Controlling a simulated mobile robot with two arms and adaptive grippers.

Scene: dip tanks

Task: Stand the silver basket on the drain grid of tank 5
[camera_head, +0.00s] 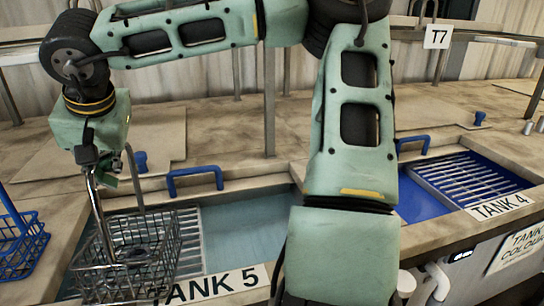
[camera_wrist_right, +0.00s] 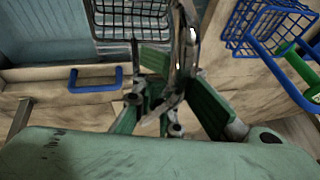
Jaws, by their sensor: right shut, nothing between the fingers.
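The silver wire basket (camera_head: 125,262) is at the lower left in the head view, upright over the left end of tank 5 (camera_head: 245,235). Drain grid slats (camera_head: 190,240) show just to its right; I cannot tell whether its base rests on them. Its top handle rises to my right gripper (camera_head: 106,178). In the wrist view the basket (camera_wrist_right: 130,22) is at the top, and the right gripper (camera_wrist_right: 180,85) is beside its handle (camera_wrist_right: 186,45), shut with nothing between the fingers. The left gripper is not in view.
A blue wire basket (camera_head: 20,245) stands to the left of the silver one and shows in the wrist view (camera_wrist_right: 262,22). A blue handle (camera_head: 195,180) is behind tank 5. Tank 4 (camera_head: 465,180), with its own grid, is at the right. My right arm crosses the middle.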

